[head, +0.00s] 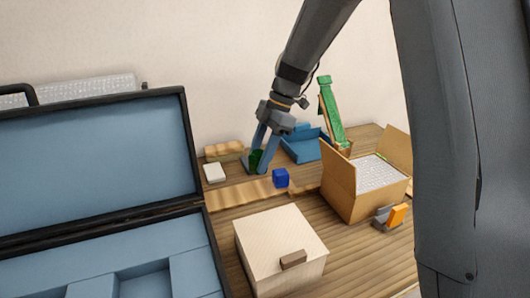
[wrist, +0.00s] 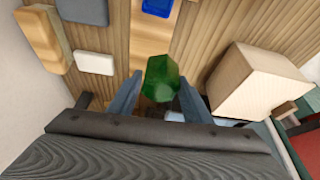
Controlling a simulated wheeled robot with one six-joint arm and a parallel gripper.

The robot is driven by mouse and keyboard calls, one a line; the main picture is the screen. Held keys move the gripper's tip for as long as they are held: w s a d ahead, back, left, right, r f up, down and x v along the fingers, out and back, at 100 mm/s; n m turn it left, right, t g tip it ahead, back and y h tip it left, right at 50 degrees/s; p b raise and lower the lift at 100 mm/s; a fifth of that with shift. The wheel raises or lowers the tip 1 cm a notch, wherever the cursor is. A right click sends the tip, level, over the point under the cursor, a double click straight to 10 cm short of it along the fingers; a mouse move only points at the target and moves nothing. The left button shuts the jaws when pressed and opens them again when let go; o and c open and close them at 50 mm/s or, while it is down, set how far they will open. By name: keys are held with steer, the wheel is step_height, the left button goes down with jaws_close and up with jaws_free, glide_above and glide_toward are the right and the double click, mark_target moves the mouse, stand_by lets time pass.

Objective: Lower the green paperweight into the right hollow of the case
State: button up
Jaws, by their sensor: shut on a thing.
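The green paperweight (wrist: 162,78) is a dark, faceted, glassy block. My gripper (wrist: 160,98) is shut on it, with one finger on each side. In the head view the paperweight (head: 255,160) shows small and dark between the fingers of my gripper (head: 258,152), over the far part of the table. I cannot tell whether it touches the table. The open case (head: 192,150) stands at the left, well apart from my gripper, with a blue lining. Parts of its hollows (head: 145,283) show at the bottom edge; the rest is cut off.
A pale lidded box (head: 280,243) stands between the case and an open carton (head: 345,195). A blue block (head: 280,178), a white block (head: 214,172), a blue tray (head: 303,145) and a green tower (head: 331,108) are near my gripper. An orange-and-grey item (head: 397,215) lies at the right.

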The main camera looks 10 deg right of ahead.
steer(key=s+a+r, duration=0.1)
steer(key=s+a, duration=1.1)
steer(key=s, duration=0.3)
steer(key=s+a+r+p, duration=0.1)
steer(key=s+a+r, duration=0.1)
steer(key=s+a, duration=1.1)
steer(key=shift+s+p, duration=0.3)
steer(key=shift+s, duration=0.65)
steer(key=shift+a+f, duration=0.1)
steer(key=shift+a, duration=0.15)
steer(key=shift+a, duration=0.2)
steer(key=shift+f+b, duration=0.1)
steer(key=shift+b, duration=0.2)
steer(key=shift+f+b, duration=2.75)
steer(key=shift+f, duration=0.1)
steer(key=shift+f+b, duration=1.65)
steer(key=shift+f, duration=0.05)
